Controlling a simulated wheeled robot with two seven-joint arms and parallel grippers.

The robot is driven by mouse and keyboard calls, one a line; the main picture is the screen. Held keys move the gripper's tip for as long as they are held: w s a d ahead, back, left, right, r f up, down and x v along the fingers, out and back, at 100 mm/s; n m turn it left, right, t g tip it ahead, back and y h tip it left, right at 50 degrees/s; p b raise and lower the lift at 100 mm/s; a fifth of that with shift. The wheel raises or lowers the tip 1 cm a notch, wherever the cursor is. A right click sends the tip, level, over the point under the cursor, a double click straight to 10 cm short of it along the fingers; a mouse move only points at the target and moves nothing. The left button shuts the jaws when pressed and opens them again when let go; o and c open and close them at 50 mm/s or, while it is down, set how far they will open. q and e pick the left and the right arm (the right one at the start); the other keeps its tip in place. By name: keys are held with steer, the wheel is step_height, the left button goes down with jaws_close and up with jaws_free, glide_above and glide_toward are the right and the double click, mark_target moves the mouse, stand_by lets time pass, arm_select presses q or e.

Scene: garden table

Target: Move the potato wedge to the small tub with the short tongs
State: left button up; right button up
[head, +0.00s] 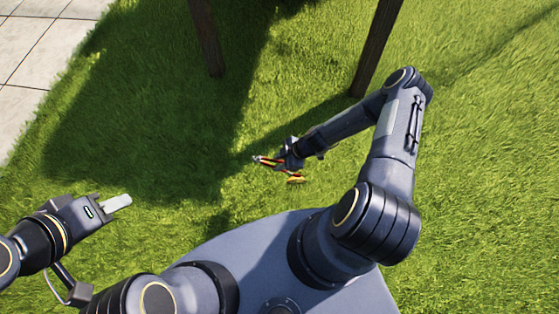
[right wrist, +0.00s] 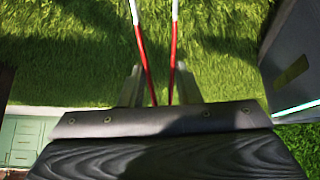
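The short tongs (right wrist: 140,45) have red arms with white far ends in the right wrist view, and those ends run out of the top of the picture. My right gripper (right wrist: 158,88) has its fingers on both sides of the tongs and grips them; the tong arms stand apart. In the head view my right gripper (head: 284,158) and the small red tongs (head: 267,161) are over the grass. My left gripper (head: 118,203) is seen side-on at the left, with no object visible in it; its opening cannot be judged. I see no potato wedge and no small tub.
Two dark wooden posts (head: 207,38) (head: 375,45) stand on the grass at the top of the head view. Pale paving (head: 38,45) lies at the upper left. A pale green panelled thing (right wrist: 22,140) shows at the lower left of the wrist view.

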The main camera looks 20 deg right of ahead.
step_height(320, 180, down, 9)
steer(key=b, duration=0.6)
steer(key=shift+b, duration=0.35)
steer(key=shift+c, duration=0.5)
jaws_close()
step_height(320, 180, up, 12)
steer(key=p, duration=0.7)
